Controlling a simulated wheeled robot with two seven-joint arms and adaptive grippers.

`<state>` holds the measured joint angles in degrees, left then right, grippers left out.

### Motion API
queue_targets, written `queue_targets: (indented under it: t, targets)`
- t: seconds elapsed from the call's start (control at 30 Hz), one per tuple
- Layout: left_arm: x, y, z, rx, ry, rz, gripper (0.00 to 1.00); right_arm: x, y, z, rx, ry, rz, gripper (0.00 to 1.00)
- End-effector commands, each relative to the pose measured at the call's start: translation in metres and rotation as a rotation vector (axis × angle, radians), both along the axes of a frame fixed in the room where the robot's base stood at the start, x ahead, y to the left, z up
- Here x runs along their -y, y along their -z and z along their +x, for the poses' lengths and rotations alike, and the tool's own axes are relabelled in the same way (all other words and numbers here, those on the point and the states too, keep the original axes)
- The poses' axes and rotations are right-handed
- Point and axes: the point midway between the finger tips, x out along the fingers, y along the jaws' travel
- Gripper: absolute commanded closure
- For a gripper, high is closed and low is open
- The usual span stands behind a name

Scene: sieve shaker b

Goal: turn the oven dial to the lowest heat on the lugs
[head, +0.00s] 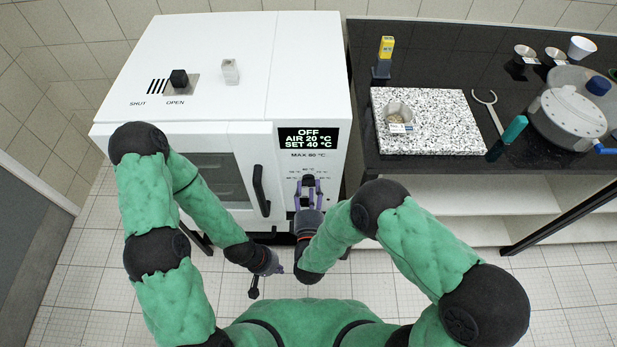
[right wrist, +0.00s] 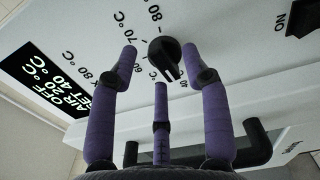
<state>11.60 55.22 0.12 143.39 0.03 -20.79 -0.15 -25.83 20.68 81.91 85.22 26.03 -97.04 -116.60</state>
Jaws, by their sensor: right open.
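The oven (head: 205,65) is a white box with a display (head: 308,139) reading OFF, AIR 20 °C, SET 40 °C. Its black dial (right wrist: 164,52) is on the front panel below the display, ringed by printed temperatures. A pale pointer line on the dial points down and right in the right wrist view. My right gripper (head: 308,188) is open in front of the dial, its purple fingers (right wrist: 160,62) spread around it with gaps visible. In the head view the gripper partly hides the dial (head: 308,179). My left gripper (head: 268,268) hangs low before the oven, holding nothing visible; its jaw opening is unclear.
The oven door handle (head: 261,190) is left of the dial. A black vent slider (head: 179,79) sits on the oven top. At right, a dark bench (head: 430,168) bears a speckled slab (head: 440,110), a lidded pot (head: 570,115) and small tools.

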Motion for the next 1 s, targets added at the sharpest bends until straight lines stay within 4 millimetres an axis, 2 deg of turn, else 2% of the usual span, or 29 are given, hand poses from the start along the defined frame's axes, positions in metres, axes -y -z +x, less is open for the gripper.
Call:
queue_targets:
  t: [0.27, 0.3, 0.47, 0.77, 1.0]
  targets:
    - [0.0001, -0.0002, -0.0009, -0.002, 0.001, 0.0, 1.0, 0.0003, 0.0004, -0.0013, 0.0, 0.0, 0.0, 0.52]
    - [0.0001, -0.0002, -0.0009, -0.002, 0.001, 0.0, 1.0, 0.0003, 0.0004, -0.0012, 0.0, 0.0, 0.0, 0.55]
    - [0.0001, -0.0002, -0.0008, -0.002, 0.001, 0.0, 1.0, 0.0003, 0.0004, -0.0011, 0.0, 0.0, 0.0, 1.0]
    - [0.0001, 0.0, -0.0006, -0.001, 0.0, 0.0, 1.0, 0.0004, 0.0006, -0.001, -0.001, 0.0, 0.012, 1.0]
    - [0.0, 0.0013, -0.0006, -0.001, 0.0, 0.0, 1.0, 0.0009, 0.0013, -0.0008, -0.002, 0.001, 0.105, 1.0]
